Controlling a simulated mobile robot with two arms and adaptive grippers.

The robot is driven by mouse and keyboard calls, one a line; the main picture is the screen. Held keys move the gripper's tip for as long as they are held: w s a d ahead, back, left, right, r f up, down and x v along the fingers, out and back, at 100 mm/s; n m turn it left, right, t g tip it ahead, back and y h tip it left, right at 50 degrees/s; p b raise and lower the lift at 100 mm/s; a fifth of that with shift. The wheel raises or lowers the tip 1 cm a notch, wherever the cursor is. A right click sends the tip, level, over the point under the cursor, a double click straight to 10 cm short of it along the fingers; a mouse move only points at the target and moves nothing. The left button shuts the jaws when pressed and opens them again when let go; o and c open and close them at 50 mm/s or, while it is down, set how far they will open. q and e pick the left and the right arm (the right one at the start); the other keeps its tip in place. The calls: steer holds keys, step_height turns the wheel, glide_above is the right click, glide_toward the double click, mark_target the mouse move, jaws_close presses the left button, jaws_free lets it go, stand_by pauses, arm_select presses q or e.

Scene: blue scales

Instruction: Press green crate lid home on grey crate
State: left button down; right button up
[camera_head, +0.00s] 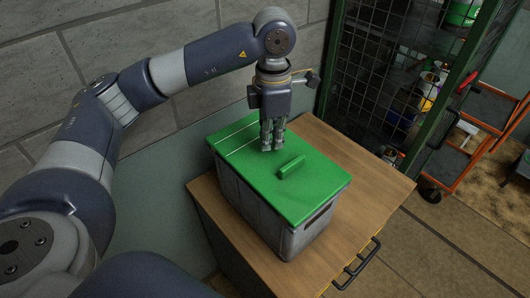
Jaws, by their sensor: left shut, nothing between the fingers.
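The green crate lid (271,197) lies over the top of the grey crate (262,215), with a small raised green handle (291,168) on it. The crate stands on a wooden cabinet top. My left gripper (272,149) points down at the far part of the lid, behind the handle. Its fingers are shut and empty, with the tips at or just above the lid; I cannot tell whether they touch. A dark slot shows in the crate's near right wall. I cannot tell whether the lid is fully seated along every edge. My right gripper is not in view.
The wooden cabinet top (362,207) has free room right of the crate, and a dark handle (357,264) on its front. A grey block wall (120,45) stands behind. A green-framed mesh cage (385,70) and an orange cart (488,108) stand at right.

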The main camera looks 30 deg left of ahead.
mark_target(271, 153)
arm_select(q)
steer(key=shift+f+b, duration=0.3)
steer(key=shift+f, duration=0.05)
steer(key=shift+f+b, duration=0.6)
steer(key=shift+f, duration=0.05)
stand_by(0.7)
stand_by(0.5)
step_height(271, 153, up, 9)
steer(key=p, duration=0.5)
stand_by(0.4)
stand_by(0.3)
